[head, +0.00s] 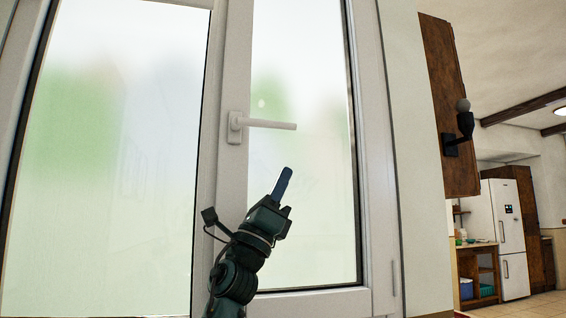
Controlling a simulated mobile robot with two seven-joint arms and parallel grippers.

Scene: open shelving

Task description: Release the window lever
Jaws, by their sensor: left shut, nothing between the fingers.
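The window lever (268,124) is white and points to the right, level, from its base plate (235,127) on the middle frame of the window. My left gripper (284,184) is below the lever, in front of the right pane. Its blue fingers are together and point up, with nothing between them. In the picture a gap shows between the fingertips and the lever. My right gripper is not in view.
The window (120,160) has two frosted panes in white frames. To the right are a wooden cabinet (447,105) with a dark wall lamp (460,128), and farther off a white fridge (500,235) and a wooden shelf unit (478,270).

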